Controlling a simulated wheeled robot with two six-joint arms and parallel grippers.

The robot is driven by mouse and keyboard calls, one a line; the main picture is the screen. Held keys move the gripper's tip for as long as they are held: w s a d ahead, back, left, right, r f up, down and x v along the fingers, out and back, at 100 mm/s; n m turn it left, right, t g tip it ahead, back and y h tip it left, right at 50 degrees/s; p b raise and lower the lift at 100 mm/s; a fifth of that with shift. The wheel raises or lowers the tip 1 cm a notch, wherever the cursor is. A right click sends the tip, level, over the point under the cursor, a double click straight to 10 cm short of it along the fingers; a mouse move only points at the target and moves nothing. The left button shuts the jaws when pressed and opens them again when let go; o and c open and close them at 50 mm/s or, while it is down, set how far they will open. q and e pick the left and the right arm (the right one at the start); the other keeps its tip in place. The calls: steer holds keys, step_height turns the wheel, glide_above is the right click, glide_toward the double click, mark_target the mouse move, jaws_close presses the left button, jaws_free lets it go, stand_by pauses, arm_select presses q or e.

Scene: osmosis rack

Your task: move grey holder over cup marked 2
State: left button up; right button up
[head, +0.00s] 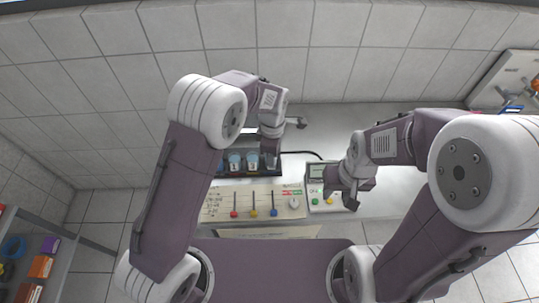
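A dark rack (217,170) stands on the bench at the middle, with small clear cups in it. One cup (235,162) and another cup (252,162) show pale blue contents. Their number marks are too small to read. My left gripper (270,154) points down over the right part of the rack and hides what is under it. A grey holder cannot be made out clearly, and I cannot tell whether the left gripper grips anything. My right gripper (339,197) hangs over the right side of the small device, with its jaws too small to judge.
In front of the rack lies a cream panel (215,204) with red, yellow and blue-tipped sliders and a knob (294,202). Beside it stands a device (317,172) with a screen and green and yellow buttons. The bench (400,203) has free room at right. Shelves (60,262) stand lower left.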

arm_select(q)
steer(key=o, duration=0.3)
steer(key=shift+d+r, duration=0.1)
steer(key=shift+d, duration=0.25)
steer(key=shift+a+r, duration=0.1)
step_height(320, 180, up, 9)
steer(key=shift+f+b, duration=0.1)
steer(key=shift+b, duration=0.75)
arm_select(e)
steer(key=shift+d+f, duration=0.15)
steer(key=shift+f, duration=0.65)
